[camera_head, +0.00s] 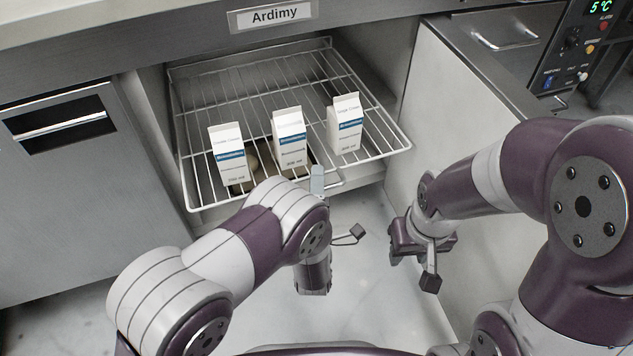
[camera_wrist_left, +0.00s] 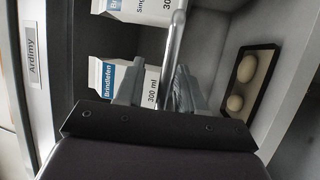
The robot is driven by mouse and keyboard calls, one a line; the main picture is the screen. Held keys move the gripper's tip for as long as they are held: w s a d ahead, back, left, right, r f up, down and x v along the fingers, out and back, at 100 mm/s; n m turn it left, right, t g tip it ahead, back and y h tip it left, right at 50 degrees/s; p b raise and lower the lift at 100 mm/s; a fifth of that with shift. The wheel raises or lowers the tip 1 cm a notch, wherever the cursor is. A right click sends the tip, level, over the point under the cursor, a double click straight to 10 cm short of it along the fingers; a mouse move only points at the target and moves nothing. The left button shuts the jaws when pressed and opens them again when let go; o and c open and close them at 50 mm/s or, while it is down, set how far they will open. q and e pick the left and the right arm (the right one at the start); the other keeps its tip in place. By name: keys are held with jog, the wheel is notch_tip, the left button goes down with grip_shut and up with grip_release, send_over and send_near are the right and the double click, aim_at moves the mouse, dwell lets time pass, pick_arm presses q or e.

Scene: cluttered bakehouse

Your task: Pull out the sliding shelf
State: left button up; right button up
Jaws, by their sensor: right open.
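The sliding wire shelf (camera_head: 192,170) sits in the open cabinet bay under the "Ardimy" label, its front part showing past the opening. It bears three white-and-blue cartons (camera_head: 229,155) (camera_head: 289,140) (camera_head: 345,125), all upright. My left gripper (camera_head: 318,182) is at the shelf's front edge, by the small front handle (camera_head: 334,184). In the left wrist view a metal bar (camera_wrist_left: 176,35) runs between the fingers of my left gripper (camera_wrist_left: 158,82); a gap shows on its left side, so the jaws look open around it. My right gripper (camera_head: 420,262) is open and empty, apart from the shelf.
A dark tray with eggs (camera_wrist_left: 250,78) lies below the shelf. An open white panel (camera_head: 437,150) stands right of the bay, close to my right gripper. A steel front with a recessed handle (camera_head: 60,125) is at left. Pale floor is clear in front.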

pick_arm(q)
jog(key=shift+s, duration=0.1)
jog(key=p+v, duration=0.2)
jog(key=v, duration=0.5)
jog(key=shift+s+p, duration=0.2)
jog(key=shift+p, duration=0.1)
